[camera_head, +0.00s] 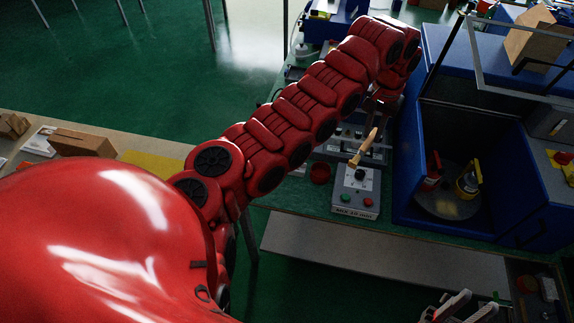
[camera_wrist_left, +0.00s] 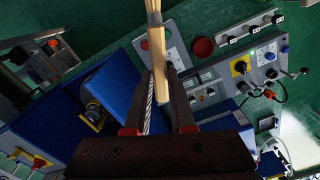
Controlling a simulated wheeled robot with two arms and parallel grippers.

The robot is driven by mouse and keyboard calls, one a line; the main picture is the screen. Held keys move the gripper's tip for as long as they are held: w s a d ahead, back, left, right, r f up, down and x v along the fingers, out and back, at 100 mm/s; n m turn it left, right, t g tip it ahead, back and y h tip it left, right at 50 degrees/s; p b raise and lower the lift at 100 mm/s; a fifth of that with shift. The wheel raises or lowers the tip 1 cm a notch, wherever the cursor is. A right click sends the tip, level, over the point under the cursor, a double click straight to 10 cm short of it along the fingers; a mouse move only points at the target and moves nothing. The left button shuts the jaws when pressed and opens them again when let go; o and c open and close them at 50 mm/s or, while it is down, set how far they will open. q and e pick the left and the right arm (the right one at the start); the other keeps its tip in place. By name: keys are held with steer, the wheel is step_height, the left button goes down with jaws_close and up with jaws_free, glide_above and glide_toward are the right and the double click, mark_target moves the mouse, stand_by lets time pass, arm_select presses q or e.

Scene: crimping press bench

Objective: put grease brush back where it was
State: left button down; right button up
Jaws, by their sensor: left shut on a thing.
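The grease brush (camera_head: 363,147) has a pale wooden handle. My left gripper (camera_head: 378,108) is shut on it and holds it tilted, in front of the grey control box in the head view. In the left wrist view the brush (camera_wrist_left: 157,48) sticks out past the fingertips of the left gripper (camera_wrist_left: 160,112), bristles toward the top edge. I cannot tell how high it is above the bench. My right gripper (camera_head: 467,304) shows at the bottom right edge, fingers apart and empty.
A small red cup (camera_head: 320,172) stands left of the grey control box (camera_head: 356,190) with red and green buttons. A blue cabinet (camera_head: 405,180) with a round plate holding containers stands to the right. Instrument panels lie behind. Green bench top (camera_head: 300,198) is bare near the front edge.

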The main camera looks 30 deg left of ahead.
arm_select(q)
steer(key=shift+w+a+r, duration=0.75)
steer(key=shift+w+a, duration=0.1)
steer(key=shift+w, duration=0.1)
steer(key=shift+w+a+r, duration=0.75)
steer(key=shift+w+a, duration=0.1)
steer(key=shift+w, duration=0.05)
steer(key=shift+w+r, duration=0.1)
steer(key=shift+w, duration=0.05)
